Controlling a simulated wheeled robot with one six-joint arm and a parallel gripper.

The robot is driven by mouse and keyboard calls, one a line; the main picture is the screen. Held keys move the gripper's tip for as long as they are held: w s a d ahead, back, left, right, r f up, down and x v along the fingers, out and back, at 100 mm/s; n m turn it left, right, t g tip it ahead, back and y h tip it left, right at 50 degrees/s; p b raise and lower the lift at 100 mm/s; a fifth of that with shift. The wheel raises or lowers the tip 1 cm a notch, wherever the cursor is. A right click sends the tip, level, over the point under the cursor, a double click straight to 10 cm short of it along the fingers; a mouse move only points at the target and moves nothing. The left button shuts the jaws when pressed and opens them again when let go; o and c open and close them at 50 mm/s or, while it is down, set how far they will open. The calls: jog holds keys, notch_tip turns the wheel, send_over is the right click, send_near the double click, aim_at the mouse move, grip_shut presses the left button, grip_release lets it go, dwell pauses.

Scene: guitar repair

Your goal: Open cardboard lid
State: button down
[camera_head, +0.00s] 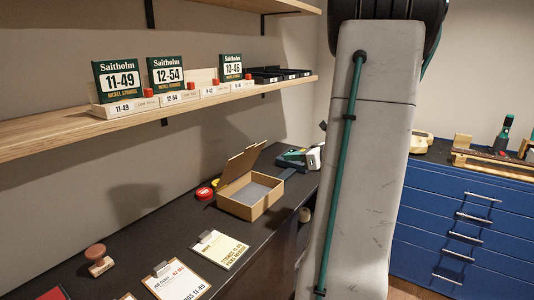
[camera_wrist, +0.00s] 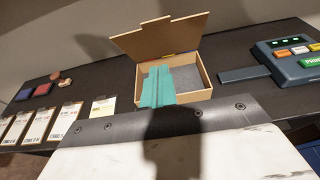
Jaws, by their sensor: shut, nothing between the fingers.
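The cardboard box (camera_head: 237,208) stands on the dark bench, with a grey surface inside. Its lid (camera_head: 243,163) is up, standing tilted at the back edge, and the inside is exposed. In the wrist view, the box (camera_wrist: 203,95) is straight ahead and its lid (camera_wrist: 158,40) rises behind the opening. My gripper (camera_wrist: 158,70) shows there as teal fingers, shut and empty, in front of the lid and overlapping the box's left half. I cannot tell whether the fingertips touch the box. The gripper is not visible in the head view.
A teal-and-grey device (camera_wrist: 290,62) with coloured buttons sits right of the box. Cards with clips (camera_head: 222,250), a stamp (camera_head: 98,260) and round red and yellow items (camera_head: 204,193) lie on the bench. A wooden shelf (camera_head: 40,135) with string packs overhangs it. Blue drawers (camera_head: 470,225) stand right.

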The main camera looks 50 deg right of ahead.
send_near(250, 150)
notch_tip(250, 150, down, 4)
jog(key=w, duration=0.3)
jog(key=shift+w+a+r, duration=0.3)
jog(key=shift+w+r, duration=0.45)
jog(key=shift+r, duration=0.15)
jog(key=shift+w+r, duration=0.3)
jog(key=shift+w, duration=0.2)
